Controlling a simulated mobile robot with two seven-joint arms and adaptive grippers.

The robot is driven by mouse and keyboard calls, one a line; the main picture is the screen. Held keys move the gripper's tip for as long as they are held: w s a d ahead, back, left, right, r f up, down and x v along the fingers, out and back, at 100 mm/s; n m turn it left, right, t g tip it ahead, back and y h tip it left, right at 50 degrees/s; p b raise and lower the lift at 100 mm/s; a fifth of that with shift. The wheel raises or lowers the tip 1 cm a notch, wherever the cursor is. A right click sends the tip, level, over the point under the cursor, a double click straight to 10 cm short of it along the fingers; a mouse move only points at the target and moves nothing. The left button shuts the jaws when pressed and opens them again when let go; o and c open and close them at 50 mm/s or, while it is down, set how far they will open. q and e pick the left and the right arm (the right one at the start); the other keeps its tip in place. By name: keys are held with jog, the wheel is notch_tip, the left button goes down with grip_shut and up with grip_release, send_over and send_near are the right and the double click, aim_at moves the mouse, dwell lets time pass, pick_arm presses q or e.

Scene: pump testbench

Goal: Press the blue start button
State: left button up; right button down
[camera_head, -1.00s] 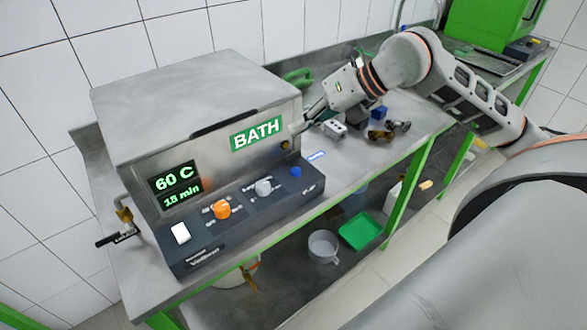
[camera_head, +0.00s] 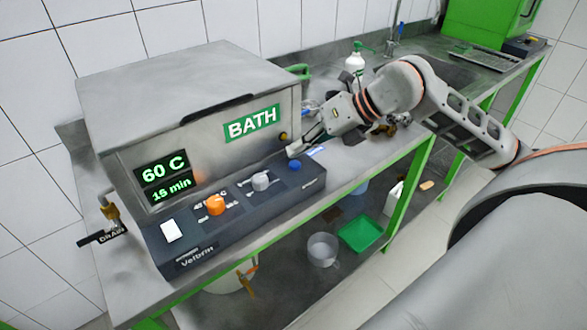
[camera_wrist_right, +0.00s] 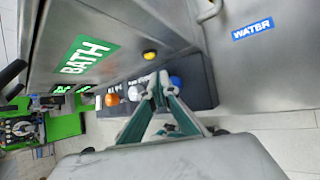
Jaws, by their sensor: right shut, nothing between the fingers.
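The blue start button (camera_head: 295,166) is at the right end of the dark sloped control panel (camera_head: 250,207) on the front of the bath machine. In the right wrist view the blue button (camera_wrist_right: 175,81) shows just right of the fingertips. My right gripper (camera_head: 292,150) is shut and empty, its tips just above the blue button in the head view. In the right wrist view the gripper (camera_wrist_right: 158,77) points toward the panel. I cannot tell whether the tips touch the panel. My left gripper is not in view.
An orange knob (camera_head: 215,204), a grey knob (camera_head: 261,181) and a white switch (camera_head: 171,231) sit on the same panel. A yellow button (camera_wrist_right: 150,55) is on the bath's front above it. Small parts lie behind my arm; a green tray (camera_head: 361,233) sits on the lower shelf.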

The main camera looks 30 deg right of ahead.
jog(key=shift+f, duration=0.25)
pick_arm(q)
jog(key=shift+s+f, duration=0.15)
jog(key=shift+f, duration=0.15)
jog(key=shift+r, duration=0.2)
pick_arm(e)
jog(key=shift+r, duration=0.1)
pick_arm(q)
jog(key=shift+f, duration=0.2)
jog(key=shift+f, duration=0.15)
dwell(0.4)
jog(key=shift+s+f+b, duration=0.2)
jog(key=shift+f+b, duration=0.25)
jog(key=shift+b, duration=0.05)
pick_arm(e)
jog(key=shift+f, duration=0.5)
